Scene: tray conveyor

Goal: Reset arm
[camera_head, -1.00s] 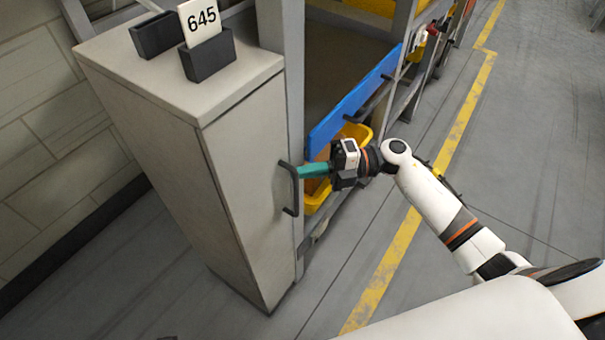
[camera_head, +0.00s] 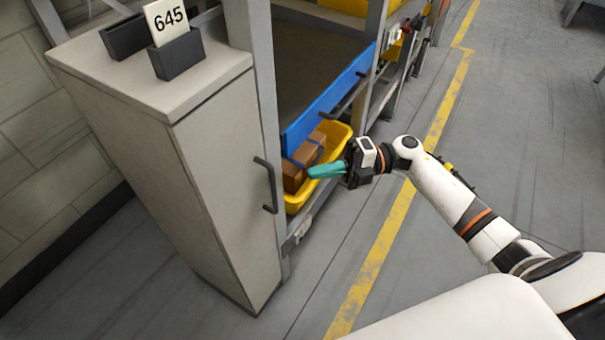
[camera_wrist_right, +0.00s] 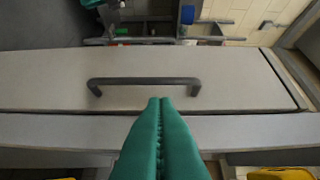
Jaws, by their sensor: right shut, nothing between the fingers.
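My right gripper (camera_head: 312,172) has teal fingers that are shut with nothing between them. In the head view it is to the right of the grey cabinet (camera_head: 222,190), apart from the dark door handle (camera_head: 267,185) and in front of a yellow tray. In the right wrist view the shut fingertips (camera_wrist_right: 161,100) point toward the handle (camera_wrist_right: 145,82), which lies just beyond them with nothing gripping it. The cabinet door looks closed. My left gripper is not in view.
A yellow tray (camera_head: 338,140) with brown boxes (camera_head: 293,174) sits on the rack beside the cabinet, below a blue panel (camera_head: 330,100). Black holders, one with a "645" card (camera_head: 166,20), stand on the cabinet top. Open floor with a yellow line (camera_head: 385,235) lies to the right.

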